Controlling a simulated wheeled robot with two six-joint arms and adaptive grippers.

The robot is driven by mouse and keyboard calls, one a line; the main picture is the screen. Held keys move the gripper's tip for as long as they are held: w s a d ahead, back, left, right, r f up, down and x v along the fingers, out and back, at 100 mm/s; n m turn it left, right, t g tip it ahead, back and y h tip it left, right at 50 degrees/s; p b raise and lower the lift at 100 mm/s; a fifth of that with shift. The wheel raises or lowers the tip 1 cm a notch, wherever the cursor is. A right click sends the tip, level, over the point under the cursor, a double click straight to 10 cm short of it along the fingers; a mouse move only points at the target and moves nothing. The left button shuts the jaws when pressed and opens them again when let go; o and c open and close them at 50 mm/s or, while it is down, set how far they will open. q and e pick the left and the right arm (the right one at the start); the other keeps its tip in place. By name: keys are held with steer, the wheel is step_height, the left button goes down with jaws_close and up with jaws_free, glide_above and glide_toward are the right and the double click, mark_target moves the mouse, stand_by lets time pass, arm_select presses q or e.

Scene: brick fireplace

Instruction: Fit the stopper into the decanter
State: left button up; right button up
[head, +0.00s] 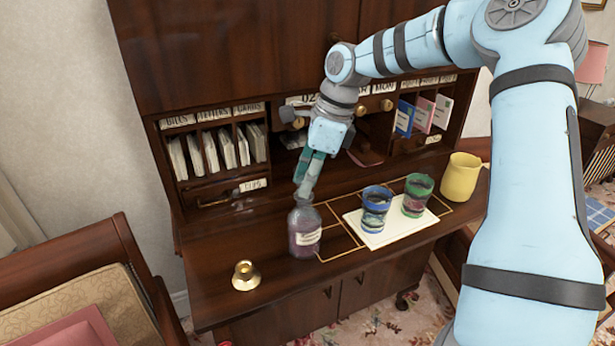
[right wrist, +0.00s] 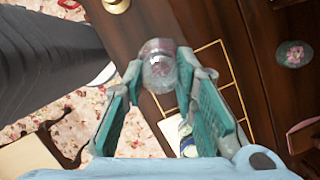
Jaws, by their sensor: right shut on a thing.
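The decanter (head: 304,238) is a clear bottle with purple contents and a pale label. It stands upright on the desk top in the head view. My right gripper (head: 305,190) points down with its fingertips just above the decanter's mouth. In the right wrist view, the right gripper (right wrist: 161,84) is shut on a clear, rounded glass stopper (right wrist: 160,72) between its teal fingertips. The stopper overlaps the decanter (right wrist: 158,46) there, so I cannot tell whether they touch. My left gripper is not in view.
A brass candlestick (head: 245,276) stands left of the decanter. A blue glass (head: 375,209) and a green glass (head: 417,195) stand on a pale mat (head: 378,239) to the right, with a yellow jug (head: 460,178) beyond. Pigeonholes (head: 215,152) rise behind.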

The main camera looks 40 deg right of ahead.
steer(key=shift+f, duration=0.4)
steer(key=o, duration=1.1)
steer(key=shift+r, duration=0.1)
steer(key=v, duration=1.2)
